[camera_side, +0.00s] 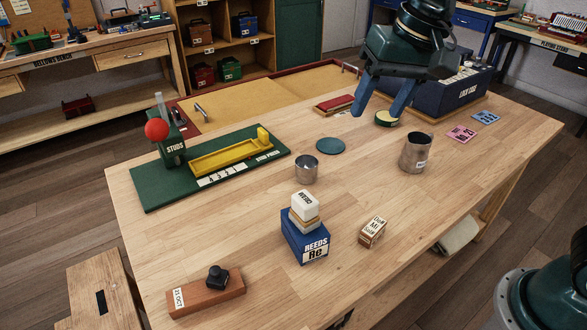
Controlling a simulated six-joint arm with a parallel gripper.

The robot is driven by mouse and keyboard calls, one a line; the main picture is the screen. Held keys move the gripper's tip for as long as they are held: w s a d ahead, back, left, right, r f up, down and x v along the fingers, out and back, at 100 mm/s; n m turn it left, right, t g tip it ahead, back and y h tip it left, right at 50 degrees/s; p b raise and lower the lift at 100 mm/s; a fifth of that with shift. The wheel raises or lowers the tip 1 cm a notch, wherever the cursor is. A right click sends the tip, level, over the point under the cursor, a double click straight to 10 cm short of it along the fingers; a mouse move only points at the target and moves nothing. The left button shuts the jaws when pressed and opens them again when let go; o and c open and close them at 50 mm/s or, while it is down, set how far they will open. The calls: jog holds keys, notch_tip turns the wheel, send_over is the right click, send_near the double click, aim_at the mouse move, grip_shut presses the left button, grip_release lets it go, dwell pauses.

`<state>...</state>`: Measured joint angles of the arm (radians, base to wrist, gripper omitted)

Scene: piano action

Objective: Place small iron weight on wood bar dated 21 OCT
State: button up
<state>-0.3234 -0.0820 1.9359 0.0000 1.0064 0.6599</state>
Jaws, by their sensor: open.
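The wood bar (207,297) lies at the front left of the table, a reddish-brown block with a white label reading 21 OCT at its left end. A small dark weight (217,276) with a knob sits upright on top of the bar, near its middle. My gripper (372,113) is at the far right part of the table, well away from the bar. Its two blue fingers are apart and point down, with nothing seen between them. A round dark green and cream tin (387,118) is close to the right finger; I cannot tell whether they touch.
A blue REEDS box (304,243) with a white block on it stands mid-table, beside a small labelled box (372,232). Metal cups (306,170) (416,153) stand behind. A green stud press board (150,190) is at left. The front right tabletop is clear.

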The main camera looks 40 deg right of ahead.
jog(key=s+d+f+n+t, duration=0.1)
jog(key=s+d+n, duration=0.1)
jog(key=s+d, duration=0.3)
jog(key=s+d+f+n+t+h, duration=0.1)
jog(key=s+d+f, duration=0.1)
jog(key=s+d, duration=0.4)
jog(key=s, duration=0.5)
jog(key=shift+s+d+n+t, duration=0.25)
jog(key=shift+s+n+t, duration=0.05)
jog(key=shift+n, duration=0.1)
